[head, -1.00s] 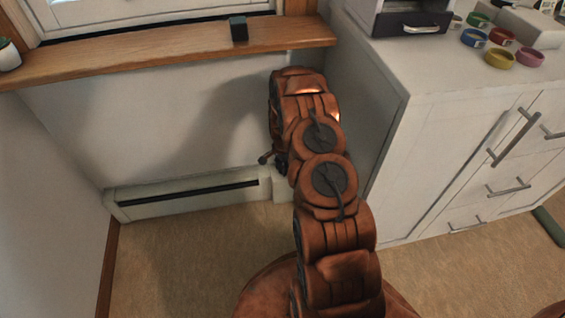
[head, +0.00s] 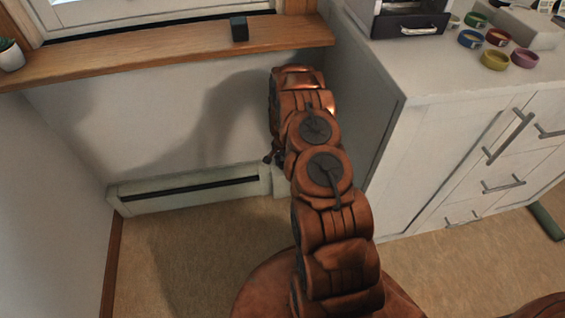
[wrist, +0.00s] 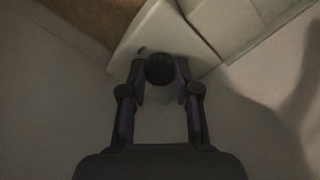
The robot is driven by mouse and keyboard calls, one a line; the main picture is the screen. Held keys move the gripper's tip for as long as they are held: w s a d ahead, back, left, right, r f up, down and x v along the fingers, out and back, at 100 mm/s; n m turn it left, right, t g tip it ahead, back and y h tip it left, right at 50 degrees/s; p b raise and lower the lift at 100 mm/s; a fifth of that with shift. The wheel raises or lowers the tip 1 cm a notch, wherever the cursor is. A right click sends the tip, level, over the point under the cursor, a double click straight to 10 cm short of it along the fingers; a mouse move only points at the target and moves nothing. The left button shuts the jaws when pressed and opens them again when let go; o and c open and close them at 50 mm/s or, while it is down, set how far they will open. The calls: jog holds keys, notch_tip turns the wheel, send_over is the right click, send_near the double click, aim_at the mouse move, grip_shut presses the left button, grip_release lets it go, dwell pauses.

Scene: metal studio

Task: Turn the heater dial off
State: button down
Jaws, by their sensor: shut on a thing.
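The heater (head: 205,200) is a long, low white unit with a dark slot, set along the wall near the floor. Its end casing shows close up in the wrist view (wrist: 143,40). The heater dial (wrist: 160,68) is a dark round knob on that casing, seen in the wrist view between the fingers. My gripper (wrist: 160,82) is shut on the dial, one finger on each side. In the head view my arm hides the dial and most of the gripper. A small dark mark beside the dial shows on the casing; the dial's setting cannot be read.
A white cabinet (head: 390,150) with drawers and metal handles stands close to the right of my arm. A wooden windowsill (head: 150,57) juts out above the heater, with a small black box (head: 239,28) and a potted plant (head: 10,56). Carpet (head: 200,245) lies clear in front.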

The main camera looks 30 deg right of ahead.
jog(key=c, duration=0.8)
grip_release()
